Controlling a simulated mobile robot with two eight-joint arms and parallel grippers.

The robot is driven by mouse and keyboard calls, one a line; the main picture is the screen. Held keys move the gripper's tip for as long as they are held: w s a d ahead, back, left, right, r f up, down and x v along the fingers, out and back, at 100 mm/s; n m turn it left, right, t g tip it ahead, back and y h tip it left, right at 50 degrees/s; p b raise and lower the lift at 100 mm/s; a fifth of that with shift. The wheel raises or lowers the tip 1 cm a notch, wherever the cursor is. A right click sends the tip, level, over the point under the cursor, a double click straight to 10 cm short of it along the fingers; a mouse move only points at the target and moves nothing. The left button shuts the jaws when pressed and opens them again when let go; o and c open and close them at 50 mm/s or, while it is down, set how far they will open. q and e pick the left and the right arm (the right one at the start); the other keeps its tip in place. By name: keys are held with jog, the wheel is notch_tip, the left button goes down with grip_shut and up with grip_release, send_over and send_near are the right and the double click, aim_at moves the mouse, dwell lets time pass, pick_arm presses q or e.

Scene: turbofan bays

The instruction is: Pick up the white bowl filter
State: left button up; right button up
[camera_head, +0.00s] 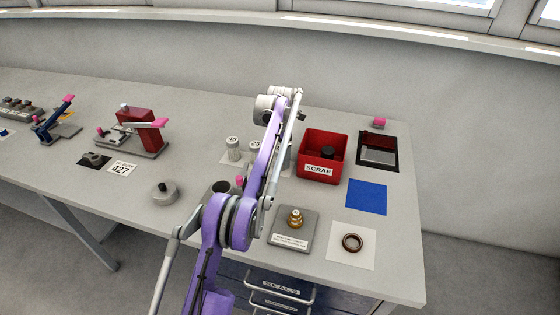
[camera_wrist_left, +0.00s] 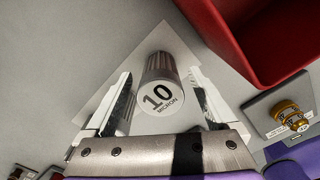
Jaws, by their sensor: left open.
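A grey, ribbed cylindrical filter with a pale round end marked "10 MICRON" (camera_wrist_left: 160,88) stands on a white sheet (camera_wrist_left: 100,100) in the left wrist view. My left gripper (camera_wrist_left: 162,104) is open, with one finger on either side of this filter; whether the fingers touch it I cannot tell. In the head view my left arm hides the gripper and most of this spot. Another pale filter, marked "40" (camera_head: 233,149), stands just left of the arm.
A red SCRAP bin (camera_head: 322,158) stands close to the right of the arm; it also shows in the wrist view (camera_wrist_left: 245,45). A brass fitting (camera_head: 295,218) on a grey plate, a brown ring (camera_head: 352,242) and a blue mat (camera_head: 366,197) lie nearer the right front.

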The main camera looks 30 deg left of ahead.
pick_arm(q)
jog(key=shift+s+f, duration=0.1)
jog(key=shift+f, duration=0.7)
jog(key=shift+c, duration=0.2)
grip_shut()
